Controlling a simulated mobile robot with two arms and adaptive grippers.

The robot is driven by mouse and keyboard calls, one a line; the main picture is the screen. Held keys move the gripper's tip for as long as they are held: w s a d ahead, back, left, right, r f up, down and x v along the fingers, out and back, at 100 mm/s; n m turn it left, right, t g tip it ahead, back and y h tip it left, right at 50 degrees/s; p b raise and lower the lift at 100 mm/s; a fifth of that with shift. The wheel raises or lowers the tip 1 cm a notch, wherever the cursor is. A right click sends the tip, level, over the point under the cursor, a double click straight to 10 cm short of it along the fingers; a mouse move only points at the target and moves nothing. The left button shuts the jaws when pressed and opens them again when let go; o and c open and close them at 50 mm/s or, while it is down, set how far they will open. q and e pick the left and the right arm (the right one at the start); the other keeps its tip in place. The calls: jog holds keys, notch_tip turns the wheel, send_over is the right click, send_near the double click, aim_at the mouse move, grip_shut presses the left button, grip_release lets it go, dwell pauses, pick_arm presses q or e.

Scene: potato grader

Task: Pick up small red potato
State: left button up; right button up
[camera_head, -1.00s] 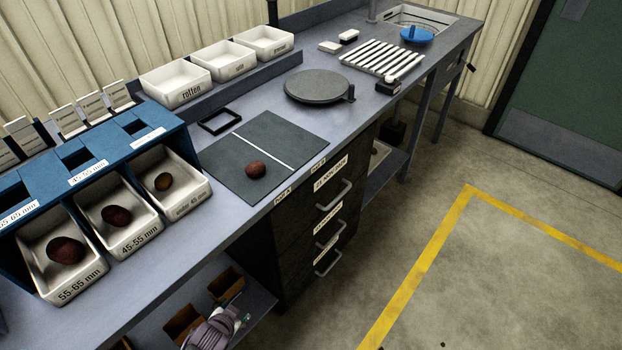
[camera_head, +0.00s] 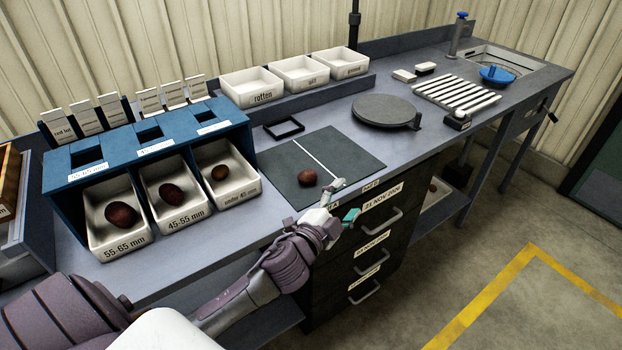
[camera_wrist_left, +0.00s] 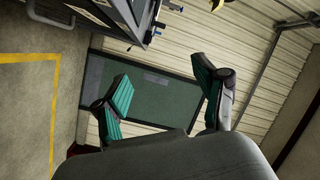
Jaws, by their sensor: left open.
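A small red potato (camera_head: 307,177) lies on the dark mat (camera_head: 280,166), left of the mat's white line. My left gripper (camera_head: 347,201) is open and empty at the bench's front edge, just to the right of and nearer than that potato, not touching it. In the left wrist view the two green-padded fingers (camera_wrist_left: 163,92) are spread apart, with no potato between them. My right gripper is not in view.
A blue sizing rack (camera_head: 150,147) stands left of the mat. White trays (camera_head: 250,88) line the back shelf. A dark round turntable (camera_head: 386,110) and a white slatted rack (camera_head: 455,94) stand to the right. Drawer handles (camera_head: 383,222) stick out below the bench front.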

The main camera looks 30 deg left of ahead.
pick_arm(q)
jog(key=w+d+r+m+h, duration=0.3)
jog(key=d+r+m+h, duration=0.3)
jog(key=r+m+h, duration=0.45)
jog(key=m+g+y, duration=1)
jog(key=m+g, duration=0.3)
jog(key=m, duration=0.5)
send_near(305, 173)
jog(key=shift+m, duration=0.25)
jog(key=x, duration=0.5)
jog(key=shift+a+f, duration=0.1)
jog(key=shift+p+x, duration=1.15)
jog(key=shift+x, duration=1.55)
jog(key=c, duration=1.2)
jog(key=shift+c, duration=0.2)
